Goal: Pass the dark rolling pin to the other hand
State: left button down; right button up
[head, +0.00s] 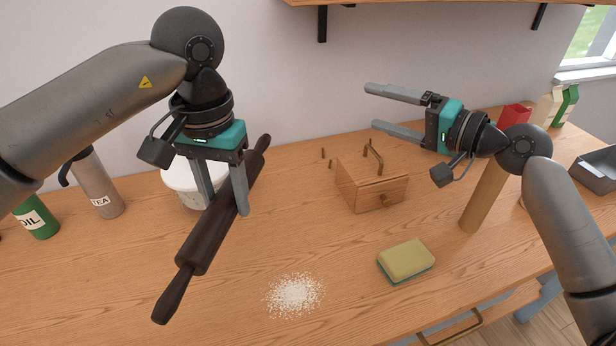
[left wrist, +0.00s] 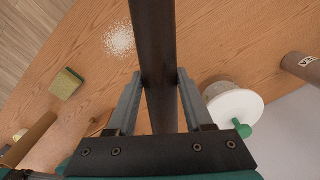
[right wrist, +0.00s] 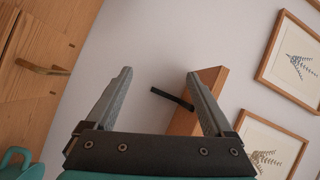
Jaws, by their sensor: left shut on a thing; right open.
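The dark rolling pin (head: 207,243) hangs above the counter, slanting from lower left to upper right in the head view. My left gripper (head: 228,207) is shut on it around the middle of its body. In the left wrist view the rolling pin (left wrist: 155,50) runs between the two fingers of the left gripper (left wrist: 158,88). My right gripper (head: 371,107) is open and empty, to the right of the pin, with its fingers pointing left. In the right wrist view, nothing is between the fingers of the right gripper (right wrist: 160,75).
On the counter (head: 330,235) are a wooden box (head: 365,192), a sponge (head: 405,261), spilled white powder (head: 294,295), a white-lidded tub (head: 180,180), a tea canister (head: 97,185) and an oil container (head: 38,220). A shelf (head: 430,2) is above. The space between the grippers is clear.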

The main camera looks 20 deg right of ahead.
jog(key=s+a+f+n+g+y, duration=0.15)
jog(key=s+a+g, duration=0.25)
jog(key=a, duration=0.5)
jog(key=s+a+f+n+g+y, duration=0.1)
jog(key=s+a+f+g+y, duration=0.15)
jog(key=a, duration=0.55)
jog(key=shift+g+y, duration=0.25)
jog(key=shift+y, duration=0.15)
jog(key=x, duration=1.1)
jog(key=shift+s+a, duration=0.1)
jog(key=shift+a, duration=0.3)
jog(key=shift+c, duration=0.4)
grip_shut()
pick_arm(q)
jog(key=shift+c, duration=1.1)
grip_release()
jog(key=shift+r, duration=0.1)
